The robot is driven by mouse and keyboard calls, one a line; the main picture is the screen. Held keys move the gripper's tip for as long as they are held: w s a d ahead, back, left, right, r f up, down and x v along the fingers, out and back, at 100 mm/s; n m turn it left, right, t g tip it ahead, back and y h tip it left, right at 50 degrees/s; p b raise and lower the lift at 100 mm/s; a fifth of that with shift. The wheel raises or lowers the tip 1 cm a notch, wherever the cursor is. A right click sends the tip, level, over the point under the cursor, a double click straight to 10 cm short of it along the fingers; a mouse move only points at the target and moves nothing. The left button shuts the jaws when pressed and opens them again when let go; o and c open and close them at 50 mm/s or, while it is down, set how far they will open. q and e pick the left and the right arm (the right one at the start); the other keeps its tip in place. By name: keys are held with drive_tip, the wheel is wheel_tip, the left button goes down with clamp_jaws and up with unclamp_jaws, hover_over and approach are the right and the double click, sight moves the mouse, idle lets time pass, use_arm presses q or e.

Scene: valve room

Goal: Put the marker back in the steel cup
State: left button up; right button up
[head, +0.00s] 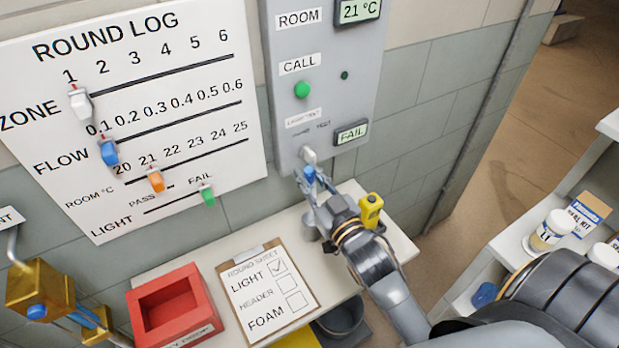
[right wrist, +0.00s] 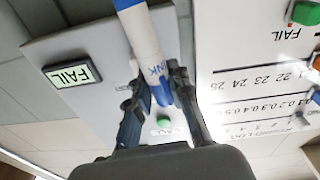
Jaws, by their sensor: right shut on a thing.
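My right gripper (head: 310,185) is in front of the lower part of the grey wall panel, above the shelf. It is shut on the marker (right wrist: 143,45), which has a white body and blue ends in the right wrist view. In the head view only a blue part of the marker (head: 309,174) shows clearly. A grey cylinder (head: 311,233), which looks like the steel cup, stands on the shelf (head: 228,233) below the gripper, partly hidden by it. The marker is above the cup, apart from it. My left gripper is not in view.
A clipboard (head: 268,292) and a red tray (head: 140,322) lie left of the cup. A yellow device (head: 370,210) stands right of it, close to my arm. A dark bucket (head: 341,318) is below the shelf. A brass fitting (head: 38,285) is at far left.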

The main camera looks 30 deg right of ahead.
drive_tip(key=shift+f+b, duration=1.65)
drive_tip(key=shift+f, duration=0.2)
drive_tip(key=shift+f+b, duration=1.7)
drive_tip(key=shift+f, duration=0.95)
drive_tip(key=o, duration=0.9)
drive_tip(key=shift+o, duration=0.2)
drive_tip(key=shift+s, duration=0.1)
drive_tip(key=s, duration=1.2)
drive_tip(key=shift+f, duration=0.35)
